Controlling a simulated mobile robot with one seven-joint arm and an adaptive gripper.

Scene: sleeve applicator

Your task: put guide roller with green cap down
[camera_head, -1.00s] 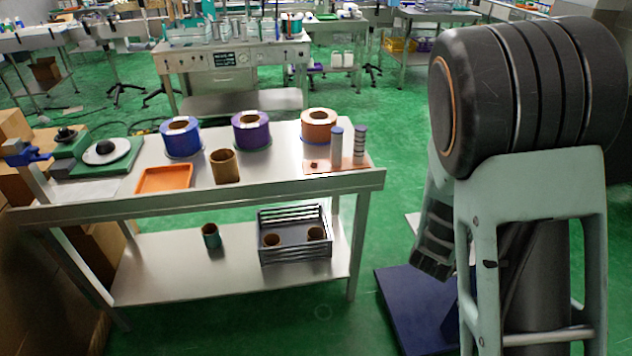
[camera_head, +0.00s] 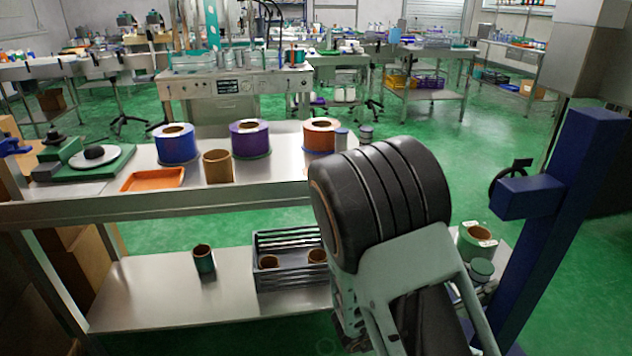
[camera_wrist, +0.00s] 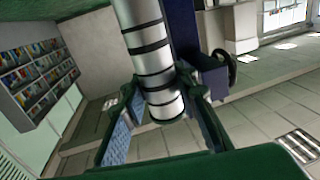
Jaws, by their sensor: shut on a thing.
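In the wrist view, my gripper (camera_wrist: 162,98) is shut on a guide roller (camera_wrist: 150,52), a pale grey cylinder with several black bands. The roller runs from the top edge of the picture to between the fingers. Its far end is out of view and I see no green cap on it. In the head view my arm hides the gripper. Two other rollers, one with a blue-grey cap (camera_head: 342,138) and one with a dark-banded top (camera_head: 365,133), show at the right end of the table (camera_head: 270,194), partly behind my arm.
On the table are blue, purple and orange reels, a brown core (camera_head: 218,167), an orange tray (camera_head: 153,180) and a green-based device (camera_head: 85,158). A blue post (camera_head: 560,220) stands at the right.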

